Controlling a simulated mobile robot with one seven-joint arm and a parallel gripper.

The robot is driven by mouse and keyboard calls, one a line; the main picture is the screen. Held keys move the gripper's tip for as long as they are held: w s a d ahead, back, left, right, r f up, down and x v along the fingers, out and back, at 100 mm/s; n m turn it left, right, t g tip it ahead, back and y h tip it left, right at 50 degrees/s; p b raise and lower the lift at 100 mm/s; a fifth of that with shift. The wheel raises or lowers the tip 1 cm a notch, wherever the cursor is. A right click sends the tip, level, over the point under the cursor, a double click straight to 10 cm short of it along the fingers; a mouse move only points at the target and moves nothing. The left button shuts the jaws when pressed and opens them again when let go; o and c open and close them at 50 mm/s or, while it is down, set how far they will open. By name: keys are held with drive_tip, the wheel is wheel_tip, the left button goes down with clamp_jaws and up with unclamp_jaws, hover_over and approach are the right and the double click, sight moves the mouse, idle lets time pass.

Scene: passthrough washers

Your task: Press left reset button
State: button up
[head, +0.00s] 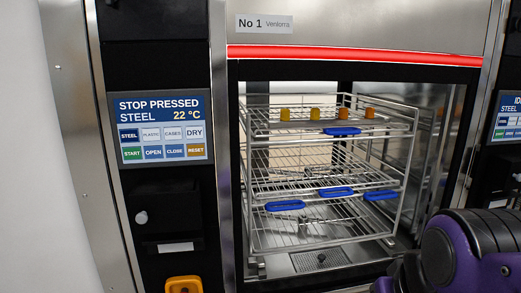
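The left washer's control panel (159,127) shows "STOP PRESSED", "STEEL" and "22 °C". The orange reset button (195,150) is at the right end of its bottom row. Beside it are the blue CLOSE button (175,152), the blue OPEN button (153,152) and the green START button (132,153). A purple and black part of my arm shows at the bottom right, well apart from this panel. My gripper's fingers are not in view.
A red light bar (350,55) runs above. A second panel (508,118) is cut off at right. A yellow handle (184,285) is below the left panel.

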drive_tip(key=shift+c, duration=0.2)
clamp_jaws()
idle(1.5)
